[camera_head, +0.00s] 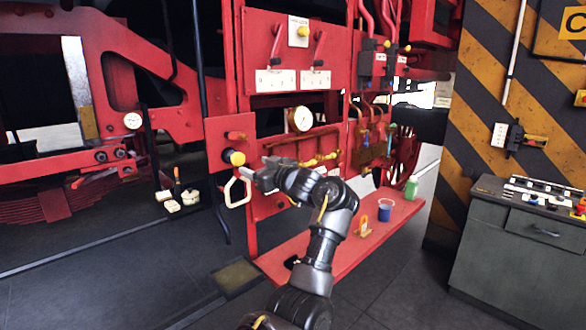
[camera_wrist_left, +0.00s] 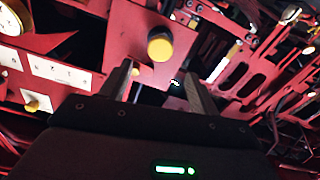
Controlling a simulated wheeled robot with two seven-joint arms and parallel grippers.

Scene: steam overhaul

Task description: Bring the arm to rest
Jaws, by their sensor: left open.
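My left arm reaches up from the bottom of the head view. Its gripper (camera_head: 257,172) is in front of the red panel, close to a white loop handle (camera_head: 237,190) and a yellow knob (camera_head: 237,158). Whether it touches the handle cannot be told. In the left wrist view the two fingers (camera_wrist_left: 158,84) are spread with nothing between them. The yellow knob also shows beyond them in the left wrist view (camera_wrist_left: 159,46). My right gripper is in neither view.
A red shelf (camera_head: 335,240) below the panel carries a blue cup (camera_head: 384,213), a green item (camera_head: 411,188) and an orange-and-white item (camera_head: 363,226). Copper pipes and a gauge (camera_head: 300,119) are behind the gripper. A grey cabinet (camera_head: 520,245) stands right. Floor at left is largely clear.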

